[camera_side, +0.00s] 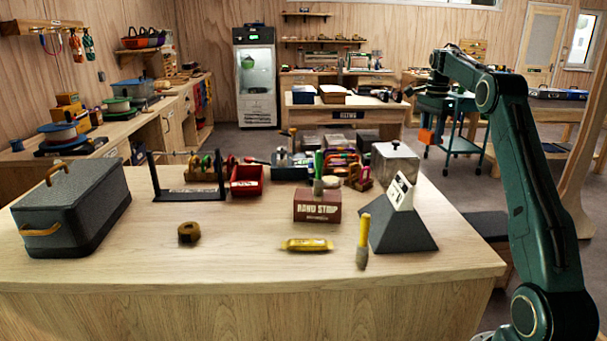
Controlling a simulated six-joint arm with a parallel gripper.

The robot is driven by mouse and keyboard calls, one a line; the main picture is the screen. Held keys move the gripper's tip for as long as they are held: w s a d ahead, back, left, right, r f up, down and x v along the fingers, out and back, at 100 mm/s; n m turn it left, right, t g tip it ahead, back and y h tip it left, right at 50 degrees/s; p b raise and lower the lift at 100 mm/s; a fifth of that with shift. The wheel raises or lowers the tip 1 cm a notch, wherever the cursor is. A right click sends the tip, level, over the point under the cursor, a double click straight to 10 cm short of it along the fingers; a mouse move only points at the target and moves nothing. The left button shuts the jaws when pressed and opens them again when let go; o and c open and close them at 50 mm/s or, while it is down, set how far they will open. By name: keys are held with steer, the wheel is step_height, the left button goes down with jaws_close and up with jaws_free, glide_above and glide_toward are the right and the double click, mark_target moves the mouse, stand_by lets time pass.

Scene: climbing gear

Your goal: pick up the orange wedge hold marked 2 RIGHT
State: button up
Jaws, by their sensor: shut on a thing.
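My gripper (431,119) hangs from the end of my raised green arm at the upper right. It is small and dark in this view, and its fingers are hard to make out. It is shut on a small orange piece, which I take for the orange wedge hold (426,136). The piece shows just below the gripper, up in the air, beyond the right back part of the workbench in the picture. Its marking is too small to read, and part of it is hidden by the gripper.
The workbench (260,270) carries a grey lidded box (75,215), a brown roll (188,232), a yellow tube (307,245), a yellow-handled tool (363,240), a brown block (317,207) and a dark sloped block (402,232).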

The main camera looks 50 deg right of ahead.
steer(key=shift+r, duration=0.55)
